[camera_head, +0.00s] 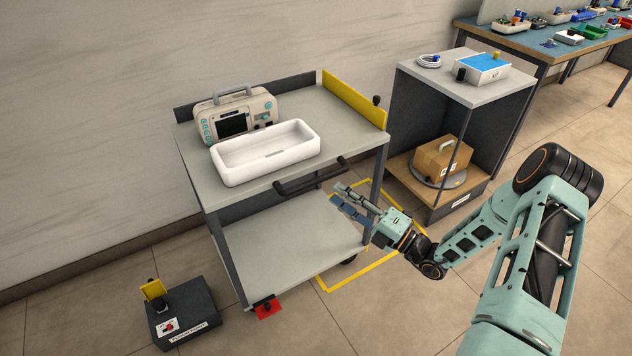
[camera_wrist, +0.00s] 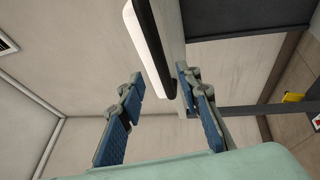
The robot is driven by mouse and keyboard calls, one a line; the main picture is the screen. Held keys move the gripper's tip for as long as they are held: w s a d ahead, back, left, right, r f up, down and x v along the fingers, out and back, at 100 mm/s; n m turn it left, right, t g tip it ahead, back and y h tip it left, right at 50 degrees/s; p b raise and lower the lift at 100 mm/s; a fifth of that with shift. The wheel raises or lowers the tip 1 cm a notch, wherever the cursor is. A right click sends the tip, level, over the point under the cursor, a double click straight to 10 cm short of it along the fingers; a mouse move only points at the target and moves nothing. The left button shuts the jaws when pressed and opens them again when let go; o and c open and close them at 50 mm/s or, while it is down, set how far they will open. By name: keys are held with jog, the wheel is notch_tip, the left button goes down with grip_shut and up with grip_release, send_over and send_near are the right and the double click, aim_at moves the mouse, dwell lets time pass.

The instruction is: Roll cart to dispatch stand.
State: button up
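The grey two-shelf cart (camera_head: 270,245) stands by the wall, with a black push handle (camera_head: 310,176) on its near upper edge. A red tab (camera_head: 268,309) is at its lower front corner. My gripper (camera_head: 342,197) is near the handle's right end, its two fingers spread. In the wrist view my gripper (camera_wrist: 160,82) also has its blue-padded fingers apart, with a pale, dark-edged bar (camera_wrist: 153,45) reaching between them; I cannot tell whether it touches them. Nothing is visibly gripped. I cannot tell which thing is the dispatch stand.
A beige monitor (camera_head: 236,116) and white tray (camera_head: 266,152) stand on the cart. A grey shelf unit (camera_head: 418,76) stands close right, holding a carton (camera_head: 442,158). A yellow outline (camera_head: 350,283) marks the floor. A black box (camera_head: 185,314) sits lower left. Floor in front is clear.

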aim_at(318, 183)
jog(key=b+x, duration=0.1)
jog(key=x, duration=0.7)
jog(key=shift+f, duration=0.1)
jog(key=shift+c, duration=0.3)
grip_shut()
